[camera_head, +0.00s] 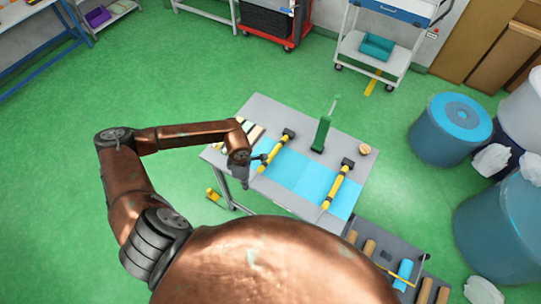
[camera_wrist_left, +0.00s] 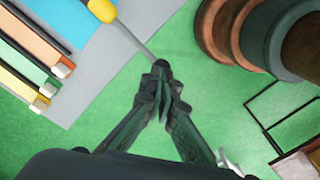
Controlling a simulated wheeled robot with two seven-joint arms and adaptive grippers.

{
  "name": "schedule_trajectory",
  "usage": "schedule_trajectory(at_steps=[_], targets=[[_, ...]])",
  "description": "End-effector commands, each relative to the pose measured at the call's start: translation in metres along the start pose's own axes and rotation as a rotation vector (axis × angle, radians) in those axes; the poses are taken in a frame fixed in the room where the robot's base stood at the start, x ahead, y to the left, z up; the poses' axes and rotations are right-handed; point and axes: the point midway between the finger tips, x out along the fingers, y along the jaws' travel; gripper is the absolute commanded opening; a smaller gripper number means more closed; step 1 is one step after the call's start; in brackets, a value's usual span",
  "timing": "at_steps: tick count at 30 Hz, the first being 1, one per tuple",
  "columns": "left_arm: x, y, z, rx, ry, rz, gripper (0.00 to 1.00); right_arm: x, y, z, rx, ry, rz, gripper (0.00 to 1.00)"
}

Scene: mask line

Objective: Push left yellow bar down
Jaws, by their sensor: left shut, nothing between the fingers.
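The left yellow bar (camera_head: 270,155) lies slanted on the blue mat, with a black block at its far end. In the left wrist view its yellow part (camera_wrist_left: 103,10) shows at the top, and a thin grey rod (camera_wrist_left: 133,42) runs from it past the table edge. My left gripper (camera_head: 244,182) is at the bar's near end. In the wrist view it (camera_wrist_left: 161,68) is shut and empty, its tips at the rod's end; I cannot tell whether they touch. A right yellow bar (camera_head: 338,188) lies further right. My right gripper is not in view.
A green lever press (camera_head: 322,132) stands at the back of the grey table (camera_head: 262,102). Coloured strips (camera_head: 252,136) lie at the table's left. Blue drums (camera_head: 452,128) stand at right. A small yellow object (camera_head: 213,195) is below the table's left edge. Green floor at left is clear.

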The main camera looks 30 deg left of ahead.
Motion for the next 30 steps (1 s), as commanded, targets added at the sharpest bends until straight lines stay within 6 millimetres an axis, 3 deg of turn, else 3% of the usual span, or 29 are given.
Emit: schedule_trajectory(at_steps=[30], targets=[[0.035,0.000,0.000,0.000,0.000,0.000,0.00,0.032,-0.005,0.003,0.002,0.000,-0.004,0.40]])
